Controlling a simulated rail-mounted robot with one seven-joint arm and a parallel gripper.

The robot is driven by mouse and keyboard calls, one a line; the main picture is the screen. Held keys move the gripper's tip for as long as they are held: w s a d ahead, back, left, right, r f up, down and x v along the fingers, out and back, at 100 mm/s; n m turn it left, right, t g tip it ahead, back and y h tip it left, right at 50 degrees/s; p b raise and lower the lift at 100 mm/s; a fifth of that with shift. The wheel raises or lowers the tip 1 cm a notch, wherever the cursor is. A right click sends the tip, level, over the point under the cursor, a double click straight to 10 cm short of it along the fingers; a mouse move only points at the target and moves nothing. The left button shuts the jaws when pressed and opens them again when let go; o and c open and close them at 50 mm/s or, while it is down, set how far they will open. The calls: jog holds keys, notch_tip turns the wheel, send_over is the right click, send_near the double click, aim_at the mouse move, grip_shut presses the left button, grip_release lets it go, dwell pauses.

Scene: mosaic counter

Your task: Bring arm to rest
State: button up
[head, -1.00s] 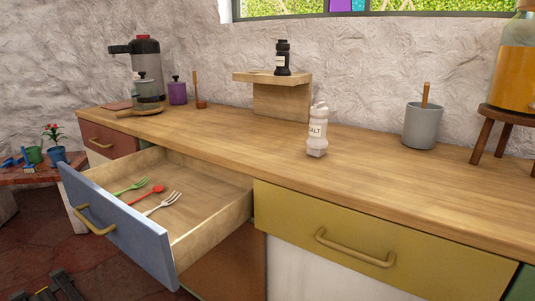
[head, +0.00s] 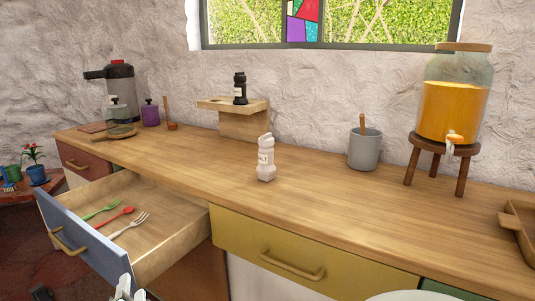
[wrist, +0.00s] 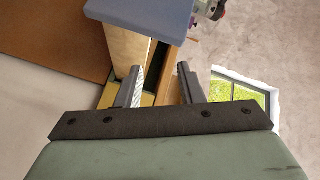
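My gripper (wrist: 159,74) shows in the wrist view with its two dark fingers apart and nothing between them. The blue-fronted drawer (head: 85,245) stands pulled open at the left of the head view; its blue front edge also seems to show at the top of the wrist view (wrist: 140,12). In the drawer lie a green fork (head: 101,210), a red spoon (head: 120,215) and a white fork (head: 130,224). Pale parts, probably of my arm, show at the bottom edge of the head view. The gripper's fingers are not clear there.
On the wooden counter (head: 330,195) stand a white salt shaker (head: 266,160), a grey crock (head: 364,150) and a juice dispenser (head: 452,100) on a stool. A dark shaker (head: 240,90) stands on a small wooden shelf (head: 243,122). The yellow drawer (head: 290,255) is shut.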

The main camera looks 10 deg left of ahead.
jog(key=w+d+r+n+g+h+p, duration=0.1)
jog(key=w+d+r+n+g+p, duration=0.1)
jog(key=w+d+r+p, duration=0.3)
jog(key=w+d+r+n+g+h+p, duration=0.15)
jog(key=d+p, duration=0.25)
jog(key=d, duration=0.4)
jog(key=w+d+r+n+g+h+p, duration=0.1)
jog(key=w+d+r+n+g+p, duration=0.1)
jog(key=w+d+r+p, duration=0.3)
jog(key=s+d+r+g+h+p, duration=0.2)
jog(key=s+d, duration=0.3)
jog(key=d, duration=0.5)
jog(key=s+d+r+n+g+h+p, duration=0.1)
jog(key=s+d+g+h+p, duration=0.1)
jog(key=s+d+p, duration=0.3)
jog(key=s+d+r+g+h+p, duration=0.2)
jog(key=s+d+g+p, duration=0.1)
jog(key=d, duration=1.1)
jog(key=s+p, duration=0.1)
jog(key=s, duration=0.1)
jog(key=shift+s+d+r+g, duration=0.3)
jog(key=shift+d+g, duration=0.05)
